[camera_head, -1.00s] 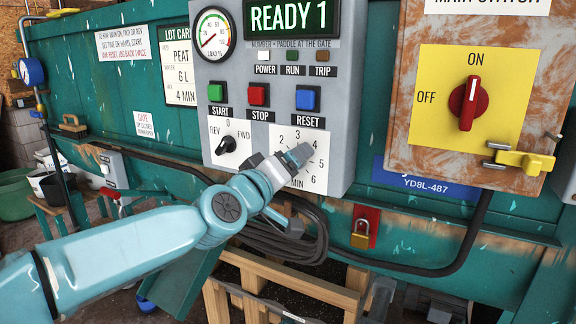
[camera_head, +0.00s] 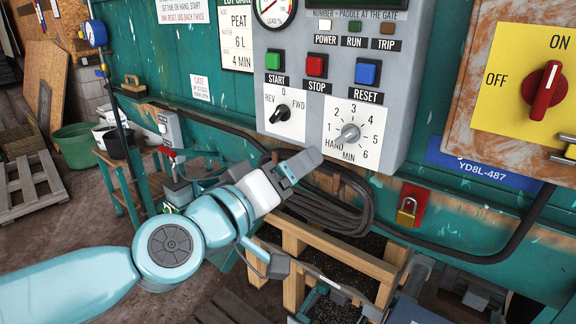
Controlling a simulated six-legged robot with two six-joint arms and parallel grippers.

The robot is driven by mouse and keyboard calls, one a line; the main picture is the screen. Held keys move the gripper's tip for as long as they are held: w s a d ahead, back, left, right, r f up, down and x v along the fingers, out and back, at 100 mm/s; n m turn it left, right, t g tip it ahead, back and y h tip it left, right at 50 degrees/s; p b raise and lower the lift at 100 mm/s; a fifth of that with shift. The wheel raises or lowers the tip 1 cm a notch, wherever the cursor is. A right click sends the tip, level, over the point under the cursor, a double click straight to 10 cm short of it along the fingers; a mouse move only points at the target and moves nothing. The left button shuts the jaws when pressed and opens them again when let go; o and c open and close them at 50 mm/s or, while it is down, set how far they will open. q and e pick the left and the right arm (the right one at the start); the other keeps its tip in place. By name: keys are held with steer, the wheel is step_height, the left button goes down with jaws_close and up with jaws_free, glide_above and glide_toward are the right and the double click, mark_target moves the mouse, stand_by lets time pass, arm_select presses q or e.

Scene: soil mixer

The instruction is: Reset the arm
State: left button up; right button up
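My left arm comes in from the left. Its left gripper (camera_head: 301,166) is in front of and below the grey control panel (camera_head: 402,62), left of the timer dial (camera_head: 350,133) and apart from it. I cannot make out a gap between its fingers, and nothing shows in them. The panel carries a green START button (camera_head: 273,61), a red STOP button (camera_head: 316,65), a blue RESET button (camera_head: 367,72) and a REV/FWD switch (camera_head: 281,113). My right gripper is not clearly identifiable in view.
A red main switch (camera_head: 544,90) sits on a yellow plate at the right. A yellow padlock (camera_head: 406,211) hangs on a red plate below the panel. Coiled cable (camera_head: 330,208) hangs behind my gripper. A green tub (camera_head: 75,147) and a pallet (camera_head: 32,186) stand at the left.

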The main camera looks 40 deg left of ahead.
arm_select(q)
steer(key=shift+s, duration=0.15)
stand_by(0.4)
steer(key=w+d+f+m+g, duration=0.1)
steer(key=w+f+g, duration=0.25)
steer(key=f, duration=0.55)
steer(key=w+d+f+g, duration=0.2)
steer(key=w+f, duration=0.3)
steer(key=f, duration=0.4)
step_height(320, 180, down, 16)
steer(key=s+d+m+g+h, duration=0.1)
steer(key=d+m+g+h, duration=0.1)
steer(key=d+g, duration=0.15)
steer(key=s+d+f+m+g, duration=0.1)
steer(key=s+d+f+g, duration=0.15)
steer(key=f, duration=0.45)
steer(key=s+d+f+g, duration=0.15)
steer(key=s+f, duration=0.25)
steer(key=f, duration=0.4)
steer(key=s+d+f+m+g+h, duration=0.1)
steer(key=s+d+f+g, duration=0.1)
steer(key=s+f, duration=0.3)
steer(key=s+d+f+m+g+h, duration=0.1)
steer(key=s+d+f+m+g, duration=0.1)
steer(key=s, duration=0.6)
step_height(320, 180, down, 3)
steer(key=shift+s+d+r+g, duration=0.2)
steer(key=shift+d+g, duration=0.1)
steer(key=shift+d, duration=0.25)
